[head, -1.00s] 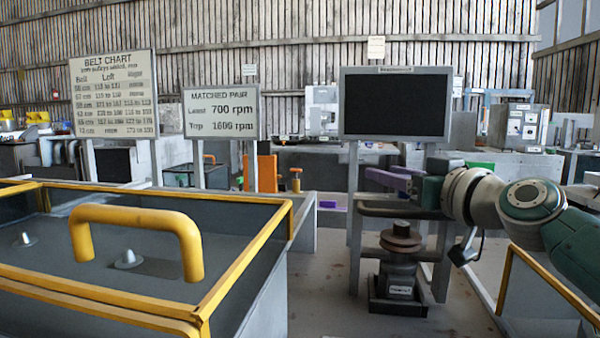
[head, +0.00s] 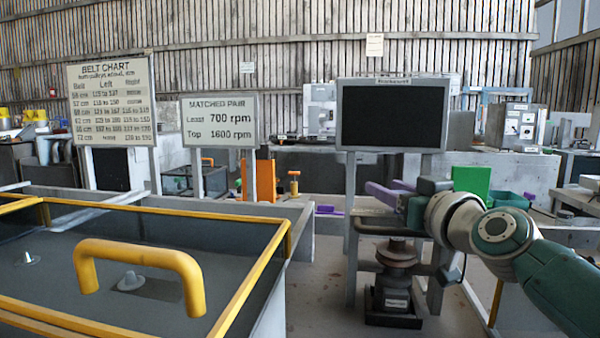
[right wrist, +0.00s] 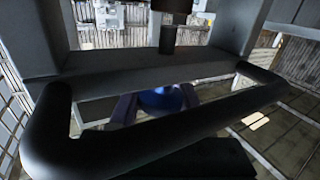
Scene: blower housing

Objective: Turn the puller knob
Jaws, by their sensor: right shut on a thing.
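My right gripper (head: 385,190) has purple fingers and reaches in from the right, just below the dark screen, at the puller's dark crossbar (head: 375,229). In the right wrist view the dark fingers (right wrist: 158,105) stand on both sides of a round blue thing, which I take for the puller knob (right wrist: 160,97). The gripper is shut on it. A dark bar and a grey beam hide part of it in that view. In the head view the knob is hidden. A rusty stepped pulley (head: 397,252) stands on a labelled black base below. My left gripper is not in view.
A glass-sided bin with yellow rims (head: 250,272) and a yellow handle (head: 140,255) fills the left front. A dark screen (head: 392,114) stands on posts behind my gripper. A green box (head: 472,181) is behind my right wrist. Open floor lies between bin and puller.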

